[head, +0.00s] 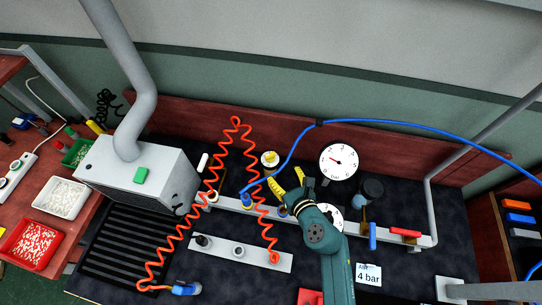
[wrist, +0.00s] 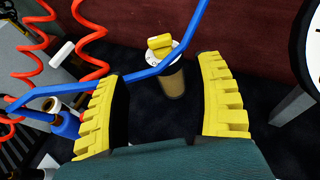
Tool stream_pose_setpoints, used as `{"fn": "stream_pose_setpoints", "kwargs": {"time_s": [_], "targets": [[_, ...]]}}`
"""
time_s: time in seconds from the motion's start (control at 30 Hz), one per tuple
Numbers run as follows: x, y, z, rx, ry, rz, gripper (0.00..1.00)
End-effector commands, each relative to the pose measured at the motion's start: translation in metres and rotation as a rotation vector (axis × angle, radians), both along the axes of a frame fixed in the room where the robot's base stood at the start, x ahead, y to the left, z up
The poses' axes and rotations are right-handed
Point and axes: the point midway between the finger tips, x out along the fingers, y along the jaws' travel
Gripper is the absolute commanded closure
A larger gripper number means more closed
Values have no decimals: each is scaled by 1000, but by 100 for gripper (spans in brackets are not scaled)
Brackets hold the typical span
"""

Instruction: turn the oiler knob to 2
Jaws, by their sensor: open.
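The oiler has a yellow knob (head: 269,157) on a white dial, left of and behind my gripper in the head view. In the wrist view the knob (wrist: 159,44) sits on the dial above an amber cup (wrist: 174,84). The dial numbers are too small to read. My gripper (head: 286,177) has yellow ribbed fingers. It is open and empty in the wrist view (wrist: 160,68), with the oiler beyond and between the fingertips, apart from them.
A blue hose (wrist: 150,72) crosses in front of the oiler cup, between the fingers in the wrist view. A red coiled hose (head: 222,160) hangs to the left. A white-faced gauge (head: 338,161) stands to the right. A grey pipe rail (head: 405,237) runs along the bench, bearing several fittings.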

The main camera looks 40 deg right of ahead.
Motion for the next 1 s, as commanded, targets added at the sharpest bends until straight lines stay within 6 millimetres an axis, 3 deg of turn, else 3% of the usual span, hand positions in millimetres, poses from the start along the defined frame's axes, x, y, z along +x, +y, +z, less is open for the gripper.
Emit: {"fn": "stream_pose_setpoints", "kwargs": {"time_s": [0.3,0.5,0.87,0.9,1.0], "targets": [[66,-27,-34,2,-2,3,30],[93,-38,-45,4,0,3,30],[101,-42,-46,4,-1,2,30],[101,-42,-46,4,-1,2,32],[101,-42,-46,4,-1,2,51]]}}
